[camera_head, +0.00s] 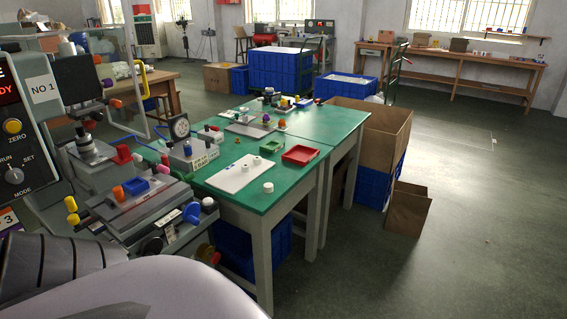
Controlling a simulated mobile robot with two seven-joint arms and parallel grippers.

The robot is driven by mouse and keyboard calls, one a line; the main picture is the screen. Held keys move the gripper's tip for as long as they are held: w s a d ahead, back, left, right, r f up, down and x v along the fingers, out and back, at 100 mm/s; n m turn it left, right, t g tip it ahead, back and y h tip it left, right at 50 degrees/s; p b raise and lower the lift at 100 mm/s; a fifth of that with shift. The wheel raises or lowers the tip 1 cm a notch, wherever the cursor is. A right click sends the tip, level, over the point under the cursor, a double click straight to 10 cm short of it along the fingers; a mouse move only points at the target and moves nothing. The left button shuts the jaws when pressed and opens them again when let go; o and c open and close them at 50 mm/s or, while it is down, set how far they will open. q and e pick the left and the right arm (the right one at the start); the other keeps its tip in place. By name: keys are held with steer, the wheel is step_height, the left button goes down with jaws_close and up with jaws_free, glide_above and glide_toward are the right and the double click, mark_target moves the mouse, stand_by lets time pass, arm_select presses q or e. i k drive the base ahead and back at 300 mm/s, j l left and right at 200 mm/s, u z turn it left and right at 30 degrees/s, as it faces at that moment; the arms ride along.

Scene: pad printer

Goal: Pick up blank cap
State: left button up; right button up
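A small white round cap (268,187) sits on the green table (290,190), close to the right end of a white board (236,178). Another small white round piece (208,203) shows at the right side of the pad printer's (135,205) bed, in front of the table. Small white pieces also seem to lie on the white board, too small to tell apart. I cannot tell from marks which of these caps is blank. Neither of my grippers is in view.
A red tray (300,155) and a green tray (271,147) stand on the table near the board. A dial gauge stand (190,155) is at the table's left. Cardboard boxes (408,208) stand at its right. The floor further right is clear.

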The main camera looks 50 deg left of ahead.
mark_target(268, 188)
steer(key=i+u, duration=0.25)
steer(key=i, duration=0.3)
steer(key=i+l+u, duration=0.1)
steer(key=i+u, duration=0.15)
steer(key=i, duration=0.3)
steer(key=i+u, duration=0.3)
steer(key=i, duration=0.2)
steer(key=i+u, duration=0.35)
steer(key=i, duration=0.2)
steer(key=i+z, duration=0.2)
steer(key=z, duration=0.15)
steer(key=i+j+z, duration=0.1)
steer(key=i+z, duration=0.25)
steer(key=k+z, duration=0.1)
steer(key=z, duration=6.35)
